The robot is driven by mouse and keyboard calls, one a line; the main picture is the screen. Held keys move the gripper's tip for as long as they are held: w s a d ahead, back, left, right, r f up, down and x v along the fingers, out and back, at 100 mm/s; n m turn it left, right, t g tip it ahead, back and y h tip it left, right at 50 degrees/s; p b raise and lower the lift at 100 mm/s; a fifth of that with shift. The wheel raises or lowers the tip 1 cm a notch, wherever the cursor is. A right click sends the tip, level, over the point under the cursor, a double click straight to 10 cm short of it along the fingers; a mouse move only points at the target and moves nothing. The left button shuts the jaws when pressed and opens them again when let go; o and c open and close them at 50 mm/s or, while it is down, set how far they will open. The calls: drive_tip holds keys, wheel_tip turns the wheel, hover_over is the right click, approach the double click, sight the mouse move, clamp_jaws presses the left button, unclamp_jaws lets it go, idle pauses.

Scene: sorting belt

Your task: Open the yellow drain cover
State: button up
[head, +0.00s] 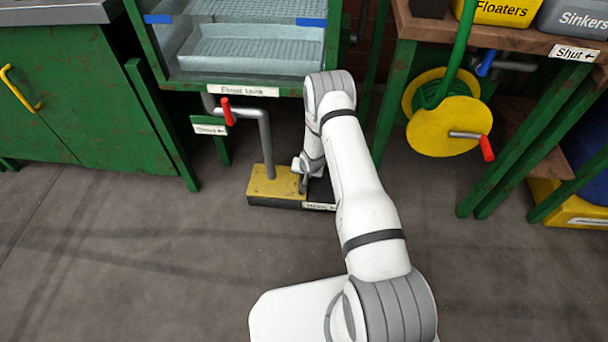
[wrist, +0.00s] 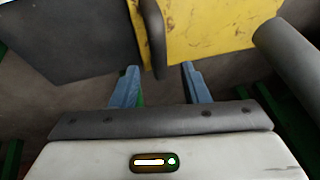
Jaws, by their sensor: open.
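The yellow drain cover (head: 268,184) lies on top of a low dark box on the floor, with a grey pipe (head: 266,145) standing at it. It looks closed. In the wrist view the scuffed yellow cover (wrist: 215,30) fills the top right. A dark grey bar (wrist: 154,35), which looks like its handle, stands in front of it. My gripper (head: 304,182) is at the cover's right end. In the wrist view its two blue-grey fingers (wrist: 160,72) are open, with the bar's end in line with the gap. I cannot tell whether they touch it.
A red-handled valve (head: 227,111) is on the pipe under the glass tank (head: 250,45). A yellow hose reel (head: 445,120) hangs under the bench at right. A green cabinet (head: 90,100) stands at left. The floor in front (head: 130,260) is clear.

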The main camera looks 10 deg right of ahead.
sight(303, 177)
drive_tip(key=b+x, duration=0.1)
drive_tip(key=x, duration=0.3)
drive_tip(key=shift+f, duration=0.1)
drive_tip(key=shift+c, duration=0.4)
clamp_jaws()
